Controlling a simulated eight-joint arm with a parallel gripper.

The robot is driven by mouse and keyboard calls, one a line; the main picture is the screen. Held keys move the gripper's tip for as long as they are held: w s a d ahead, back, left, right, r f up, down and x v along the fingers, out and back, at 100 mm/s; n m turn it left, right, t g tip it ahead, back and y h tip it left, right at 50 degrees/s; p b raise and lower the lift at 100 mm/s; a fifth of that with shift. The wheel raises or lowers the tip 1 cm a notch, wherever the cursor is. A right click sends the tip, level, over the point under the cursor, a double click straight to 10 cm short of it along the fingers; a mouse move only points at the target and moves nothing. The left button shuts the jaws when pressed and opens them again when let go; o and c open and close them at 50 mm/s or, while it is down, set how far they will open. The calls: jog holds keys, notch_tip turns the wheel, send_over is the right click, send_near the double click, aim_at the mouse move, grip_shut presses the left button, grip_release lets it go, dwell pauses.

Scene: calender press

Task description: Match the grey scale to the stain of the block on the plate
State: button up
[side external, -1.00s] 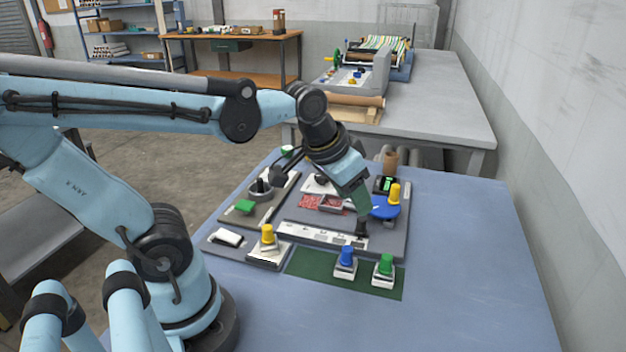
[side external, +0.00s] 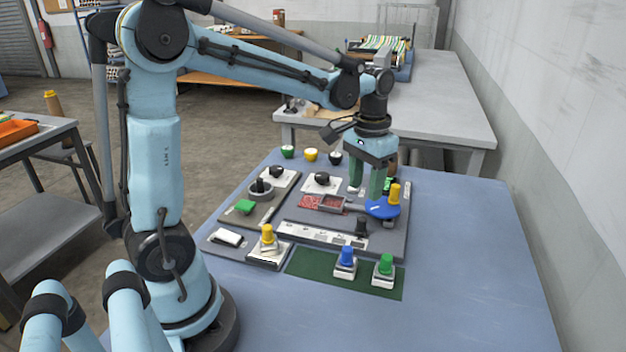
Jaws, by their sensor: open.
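The grey scale (side external: 300,234) is a pale strip with small patches along the board's front. A black knob (side external: 361,226) stands at its right end. A yellow-handled block (side external: 268,235) stands on a small plate (side external: 262,263) at the board's front left. Its stain is not visible from here. A blue-handled block (side external: 346,257) and a green-handled block (side external: 385,266) stand on a green mat (side external: 318,271). My gripper (side external: 365,190) points down, open and empty, above the board behind the black knob, near a blue disc (side external: 380,209) with a yellow knob.
The blue table is clear at right.

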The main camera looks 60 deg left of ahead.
aim_at(362, 218)
notch_tip(362, 218, down, 10)
jog(key=shift+r, duration=0.2)
jog(key=shift+c, duration=0.3)
grip_shut()
dwell(0.3)
